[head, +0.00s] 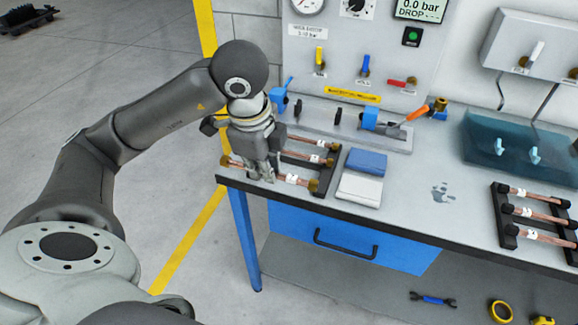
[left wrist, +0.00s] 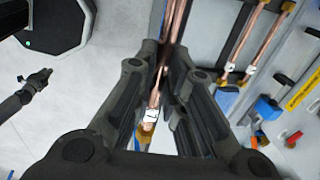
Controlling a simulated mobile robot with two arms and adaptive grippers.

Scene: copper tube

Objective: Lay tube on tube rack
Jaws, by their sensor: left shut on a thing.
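My left gripper (head: 264,178) is at the front left of the bench, over the left tube rack (head: 322,178). It is shut on a copper tube (head: 293,180) with a white label and brass ends, the front one of several tubes there. In the left wrist view the held tube (left wrist: 155,98) runs between the fingers (left wrist: 163,75), its brass end towards the camera. Whether it touches the rack cannot be told. Other labelled tubes (head: 305,158) lie behind it. A second black tube rack (head: 507,232) with tubes stands at the right. My right gripper is out of view.
A blue block (head: 367,161) and a white block (head: 360,188) lie just right of the left rack. A fixture with a blue clamp and orange handle (head: 391,115) stands behind. The bench's front edge is close to the gripper. The bench middle is mostly clear.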

